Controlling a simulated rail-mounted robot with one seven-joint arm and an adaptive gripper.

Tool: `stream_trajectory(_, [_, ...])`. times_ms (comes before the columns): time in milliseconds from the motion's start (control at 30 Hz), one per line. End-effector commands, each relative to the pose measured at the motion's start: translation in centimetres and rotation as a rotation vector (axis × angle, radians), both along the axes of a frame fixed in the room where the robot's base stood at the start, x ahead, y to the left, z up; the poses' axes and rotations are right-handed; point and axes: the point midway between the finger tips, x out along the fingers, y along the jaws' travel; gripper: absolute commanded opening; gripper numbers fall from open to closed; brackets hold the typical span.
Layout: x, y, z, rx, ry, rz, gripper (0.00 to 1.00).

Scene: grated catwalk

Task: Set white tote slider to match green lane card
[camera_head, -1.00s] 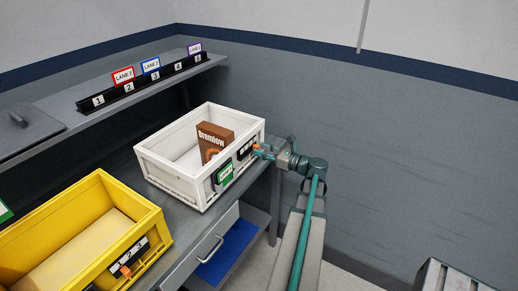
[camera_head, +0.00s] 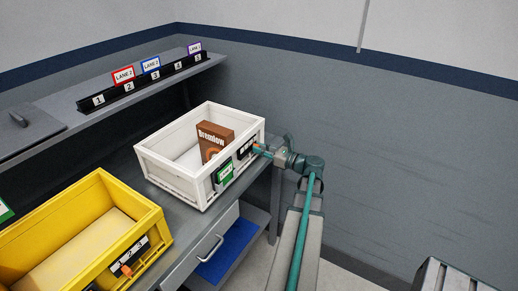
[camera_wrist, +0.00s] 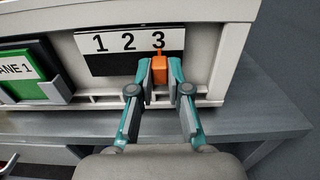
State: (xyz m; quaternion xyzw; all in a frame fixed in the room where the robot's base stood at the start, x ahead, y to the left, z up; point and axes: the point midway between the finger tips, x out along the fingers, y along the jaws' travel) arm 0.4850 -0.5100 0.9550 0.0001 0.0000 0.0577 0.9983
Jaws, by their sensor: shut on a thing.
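The white tote (camera_head: 168,175) stands on the grey bench, with a number plate (camera_wrist: 115,60) reading 1, 2, 3 on its wall. An orange slider (camera_wrist: 160,68) sits under the 3 at the plate's right end. The green lane card (camera_wrist: 22,75) is in a dark holder left of the plate; its text is cut off to "ANE 1" in the wrist view. It also shows on the tote in the head view (camera_head: 225,174). My gripper (camera_wrist: 160,78) is shut on the slider, one finger on each side. In the head view my gripper (camera_head: 264,151) is at the tote's right end.
A brown box (camera_head: 214,138) stands in the white tote. A yellow tote (camera_head: 75,275) with its own numbered slider is at front left. A shelf (camera_head: 60,105) with numbered lane signs runs behind. The wall at right leaves free room beside my arm.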

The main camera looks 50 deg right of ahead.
Motion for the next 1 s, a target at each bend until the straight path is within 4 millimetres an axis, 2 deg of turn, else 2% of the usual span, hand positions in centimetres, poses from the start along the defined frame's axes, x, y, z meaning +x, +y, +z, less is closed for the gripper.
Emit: stream_trajectory(1000, [-0.2, 1.8, 0.0, 0.0, 0.0, 0.0, 0.05])
